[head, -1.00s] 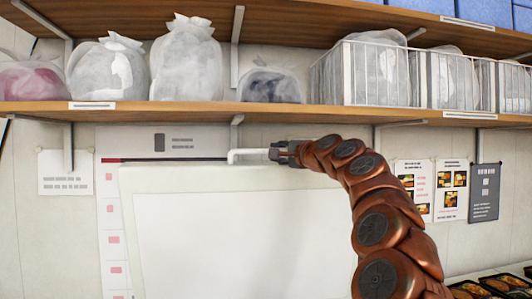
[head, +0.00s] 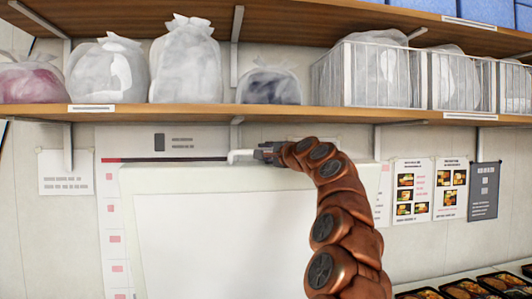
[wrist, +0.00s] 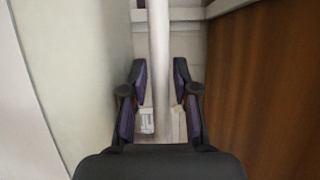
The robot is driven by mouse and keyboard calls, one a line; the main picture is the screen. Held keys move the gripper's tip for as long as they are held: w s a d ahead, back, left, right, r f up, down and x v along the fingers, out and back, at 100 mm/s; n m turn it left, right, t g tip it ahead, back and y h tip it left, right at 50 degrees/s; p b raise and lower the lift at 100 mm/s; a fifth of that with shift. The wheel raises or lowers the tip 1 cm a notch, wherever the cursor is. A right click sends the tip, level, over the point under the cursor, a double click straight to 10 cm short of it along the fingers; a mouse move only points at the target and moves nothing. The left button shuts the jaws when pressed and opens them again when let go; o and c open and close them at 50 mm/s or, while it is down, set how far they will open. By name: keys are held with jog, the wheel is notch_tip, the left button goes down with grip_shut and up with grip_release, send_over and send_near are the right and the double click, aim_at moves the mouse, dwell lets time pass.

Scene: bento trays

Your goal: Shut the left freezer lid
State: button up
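The freezer lid (head: 220,232) stands raised, a pale panel with a whiter inner face, filling the lower middle of the head view. A white bar handle (head: 241,154) shows at its top edge. My gripper (head: 263,154) is at the right part of this handle. In the wrist view the handle bar (wrist: 158,45) runs between the two dark fingers of my gripper (wrist: 158,75). The fingers are apart, with a gap showing on each side of the bar. The freezer body is out of view, and only one lid shows.
A wooden shelf (head: 280,114) with bagged items (head: 186,62) and wire baskets (head: 375,75) hangs just above the lid and my arm. Posters (head: 411,190) are on the wall to the right. Food trays (head: 470,287) sit at the lower right.

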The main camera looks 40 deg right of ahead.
jog(key=shift+c, duration=0.4)
grip_shut()
